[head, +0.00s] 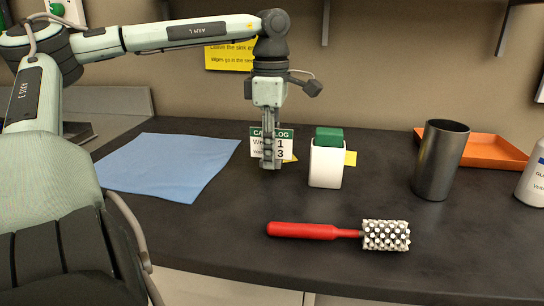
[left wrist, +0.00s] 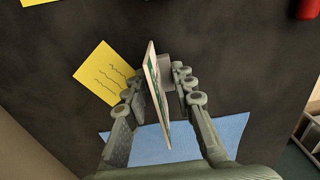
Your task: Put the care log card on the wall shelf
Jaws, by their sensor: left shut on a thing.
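The care log card (head: 285,146) is white with a green top band and dark print. My left gripper (head: 270,162) points straight down above the dark counter and is shut on the card. In the left wrist view the card (left wrist: 156,88) stands nearly edge-on between the fingers of my left gripper (left wrist: 160,92). I cannot tell whether its lower edge touches the counter. Of the wall shelf, only dark upright supports (head: 326,22) seem to show at the top of the head view; its board is out of view. My right gripper is not in view.
A white container with a green lid (head: 327,163) stands just right of the card. A blue cloth (head: 170,163) lies left. A red-handled studded roller (head: 385,235) lies in front. A dark cup (head: 440,160), orange tray (head: 492,150) and white bottle (head: 533,178) are right.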

